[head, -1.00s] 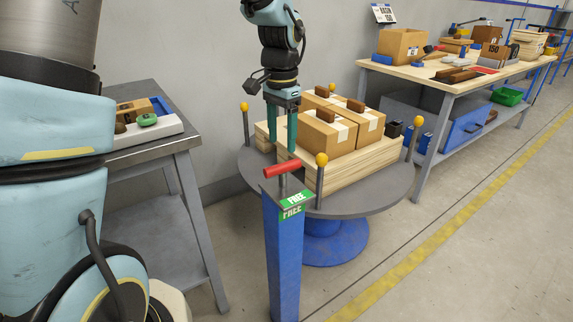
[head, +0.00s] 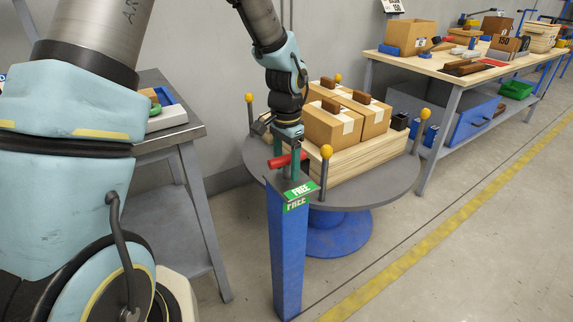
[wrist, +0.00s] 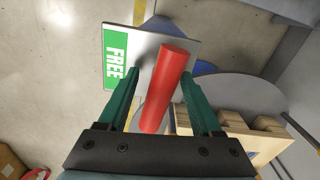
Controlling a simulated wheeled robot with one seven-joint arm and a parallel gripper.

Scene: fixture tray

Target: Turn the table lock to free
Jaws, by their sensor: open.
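The table lock is a red lever handle (head: 287,160) on top of a blue post (head: 286,245) at the round table's near edge. A green FREE label (head: 297,192) is on the post's top plate; it also shows in the wrist view (wrist: 116,60). My gripper (head: 286,152) is at the handle, pointing down. In the wrist view the red handle (wrist: 166,90) lies between the two open green fingers (wrist: 160,95), with visible gaps on both sides. The handle's pivot is mostly hidden.
The round grey table (head: 390,185) bears cardboard boxes (head: 333,125) on a wooden pallet (head: 350,160), with yellow-tipped posts (head: 326,152) around the rim. A steel side table (head: 190,132) stands left and a workbench (head: 445,70) back right. The floor at front right is clear.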

